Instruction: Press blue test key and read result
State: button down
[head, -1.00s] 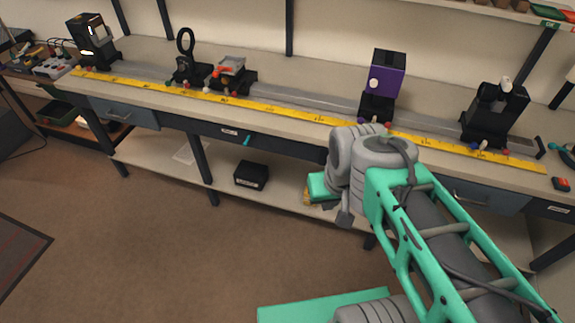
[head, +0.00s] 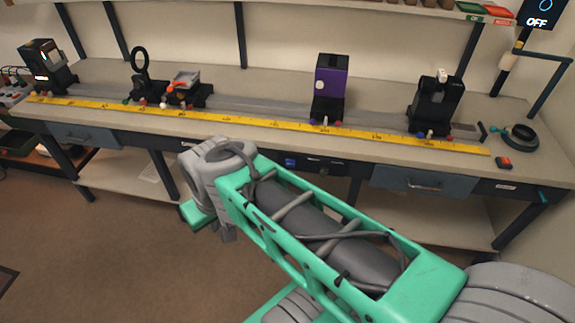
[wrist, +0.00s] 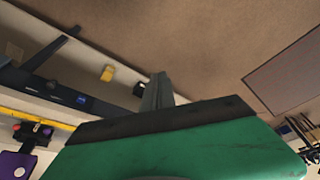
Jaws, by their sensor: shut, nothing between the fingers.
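A small blue key-like square (head: 290,162) sits on the dark front rail under the bench top, just right of my arm in the head view. A blue square also shows on the dark rail in the wrist view (wrist: 81,99). It is too small to read any label. A dark display (head: 538,18) at the top right reads "OFF" under a blue ring. My gripper (wrist: 158,92) shows in the wrist view with its grey fingers together and empty, apart from the blue square. In the head view my forearm and wrist hide most of it.
The bench carries a yellow ruler (head: 250,122), a purple-faced unit (head: 331,78), a black unit (head: 436,105), and a ring holder (head: 140,65). Blue-grey drawers (head: 420,180) sit below the top. A lower shelf (head: 455,222) lies underneath. Open floor is in front at the left.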

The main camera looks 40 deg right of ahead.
aim_at(290, 163)
jog(key=w+d+f+m+t+y+b, duration=0.1)
jog(key=w+d+f+m+t+b, duration=0.1)
jog(key=w+d+f+m+b, duration=0.55)
jog(key=w+d+f+m+t+b, duration=0.35)
jog(key=w+d+f, duration=0.25)
jog(key=f, duration=0.5)
jog(key=d+f+m+t+h+b, duration=0.2)
jog(key=d+f+m, duration=0.2)
jog(key=d, duration=0.5)
jog(key=d+f+m+t+h+b, duration=0.1)
jog(key=d+f+m+h+b, duration=0.1)
jog(key=d+m, duration=0.7)
jog(key=shift+s+f+t+b, duration=0.35)
jog(key=shift+f+b, duration=0.1)
jog(key=shift+f, duration=0.4)
jog(key=shift+w+d, duration=0.1)
jog(key=shift+d, duration=0.05)
jog(key=w+d+b, duration=0.2)
jog(key=w+d, duration=0.3)
jog(key=d, duration=0.1)
jog(key=shift+d+b, duration=0.4)
jog(key=shift+w+d, duration=0.1)
jog(key=shift+w, duration=0.1)
